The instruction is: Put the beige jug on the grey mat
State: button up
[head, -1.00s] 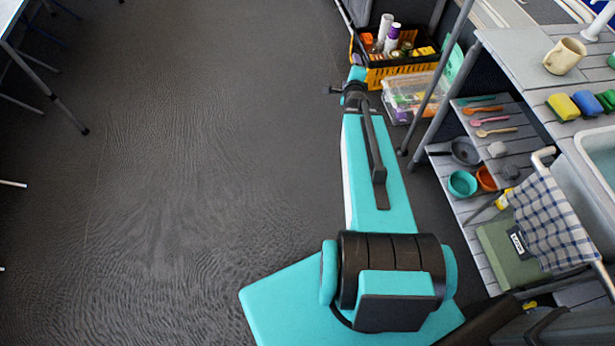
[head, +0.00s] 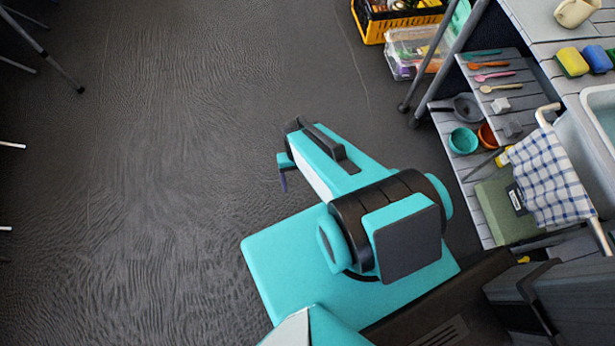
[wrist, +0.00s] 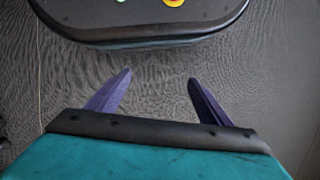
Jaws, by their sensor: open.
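I cannot make out a grey mat in either view. My gripper (wrist: 158,80) is open and empty in the wrist view, its two purple fingers spread over bare dark floor. In the head view only a bit of my gripper (head: 283,178) shows, low beside my folded arm and far to the left of the jug.
Sponges (head: 572,62) and a sink (head: 600,105) are on the counter. A checked towel (head: 548,178) hangs in front. The lower shelf holds utensils, a pan (head: 467,107) and bowls (head: 463,140). A yellow crate (head: 375,28) and clear box (head: 405,70) stand beyond. Floor at left is open.

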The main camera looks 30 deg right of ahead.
jog(key=s+n+g+h, duration=0.1)
jog(key=s+n+g, duration=0.1)
jog(key=s, duration=0.4)
jog(key=shift+s+d+n, duration=0.2)
jog(key=shift+s+n, duration=0.05)
jog(key=shift+n, duration=0.05)
notch_tip(320, 180, up, 4)
jog(key=p, duration=0.3)
jog(key=shift+w+f+p, duration=0.1)
jog(key=shift+f+p, duration=0.1)
jog(key=shift+p, duration=0.1)
